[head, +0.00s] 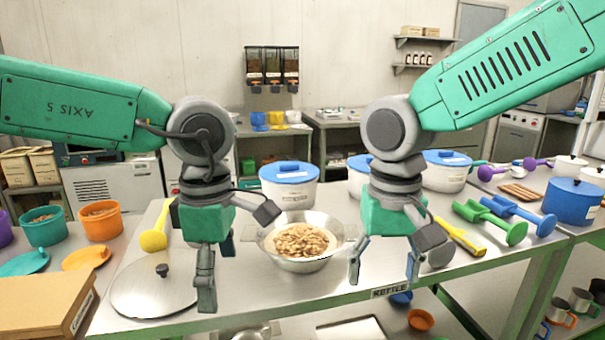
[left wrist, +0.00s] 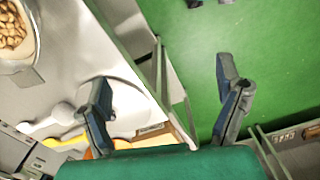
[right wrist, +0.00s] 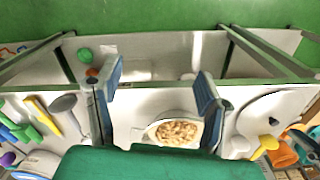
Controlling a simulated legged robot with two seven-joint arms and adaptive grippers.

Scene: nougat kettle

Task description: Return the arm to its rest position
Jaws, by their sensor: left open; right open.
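My left gripper (head: 217,277) is open and empty in the head view, hanging above the table just left of the metal bowl of nuts. In the left wrist view (left wrist: 165,100) its two fingers stand apart with nothing between them. My right gripper (head: 384,268) is open and empty, hanging near the table's front edge, right of the bowl. In the right wrist view (right wrist: 158,95) its fingers are apart; the bowl shows beyond them, not touching. The metal bowl (head: 268,243) holds light brown nuts (head: 300,240) and sits on the steel table (head: 335,284).
A round steel lid (head: 150,292) and yellow scoop (head: 153,240) lie left. White pots with blue lids (head: 290,172) stand behind the bowl. Green scoops (head: 490,222) and a blue pot (head: 572,202) are at right. A cardboard box (head: 45,305) is front left. A lower shelf is beneath.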

